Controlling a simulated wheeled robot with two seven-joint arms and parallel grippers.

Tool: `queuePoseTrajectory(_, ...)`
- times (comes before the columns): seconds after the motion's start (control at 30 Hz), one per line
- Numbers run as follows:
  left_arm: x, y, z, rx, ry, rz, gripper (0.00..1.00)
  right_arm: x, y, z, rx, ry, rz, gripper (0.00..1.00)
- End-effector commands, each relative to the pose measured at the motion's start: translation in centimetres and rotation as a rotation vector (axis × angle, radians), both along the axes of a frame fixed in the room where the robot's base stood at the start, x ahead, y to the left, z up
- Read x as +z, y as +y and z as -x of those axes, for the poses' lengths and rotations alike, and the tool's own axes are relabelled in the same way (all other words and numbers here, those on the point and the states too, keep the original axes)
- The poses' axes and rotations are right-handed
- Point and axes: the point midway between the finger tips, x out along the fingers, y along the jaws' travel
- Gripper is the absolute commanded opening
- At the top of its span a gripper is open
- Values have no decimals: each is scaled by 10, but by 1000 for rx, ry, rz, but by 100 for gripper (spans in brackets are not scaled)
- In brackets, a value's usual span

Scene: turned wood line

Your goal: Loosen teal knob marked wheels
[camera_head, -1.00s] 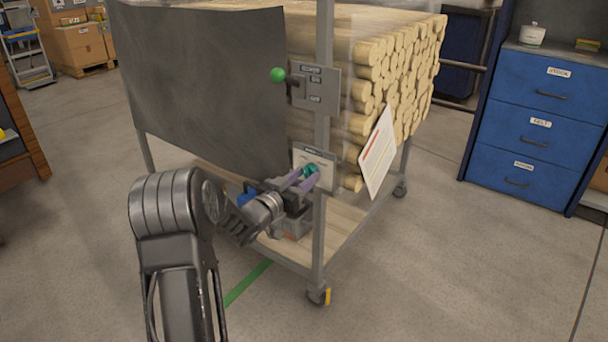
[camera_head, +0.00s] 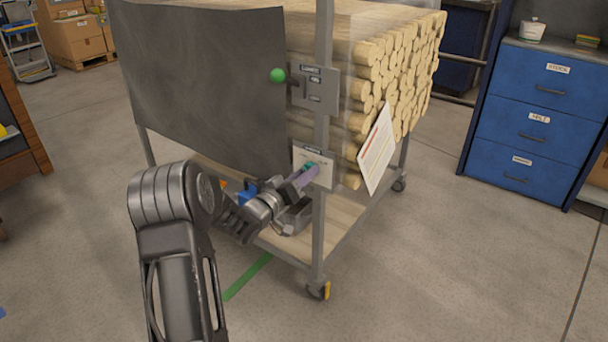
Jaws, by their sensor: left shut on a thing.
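The teal knob (camera_head: 311,167) sits on a small pale plate (camera_head: 325,172) fixed to the front post of a wheeled cart (camera_head: 319,232). The plate's label is too small to read. My left gripper (camera_head: 308,172) comes in from the lower left and is shut on the knob, with its purple-tinted fingers covering much of it. The gripper looks rolled compared with the plate. My right gripper is not in view.
Above the knob, a grey plate (camera_head: 325,92) carries a lever with a green ball (camera_head: 278,75). A dark sheet (camera_head: 208,85) covers the cart's left side. Stacked logs (camera_head: 395,75) fill the cart, and a white card (camera_head: 377,150) hangs at right. Blue drawers (camera_head: 540,120) stand farther right.

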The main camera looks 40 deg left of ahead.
Motion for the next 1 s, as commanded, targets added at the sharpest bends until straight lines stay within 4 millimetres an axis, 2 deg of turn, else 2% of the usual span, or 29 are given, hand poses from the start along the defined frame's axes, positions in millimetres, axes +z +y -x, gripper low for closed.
queuePoseTrajectory(0.2,-2,0,1,0,4,3,0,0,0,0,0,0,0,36)
queuePoseTrajectory(0.23,-2,0,1,0,4,3,40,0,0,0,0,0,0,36)
queuePoseTrajectory(0.47,-1,0,0,0,1,1,58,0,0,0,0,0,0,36)
queuePoseTrajectory(0.77,0,0,2,0,1,0,59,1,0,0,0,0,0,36)
queuePoseTrajectory(0.87,0,0,8,0,1,0,59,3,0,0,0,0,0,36)
queuePoseTrajectory(1.0,2,0,27,3,2,2,59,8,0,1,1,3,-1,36)
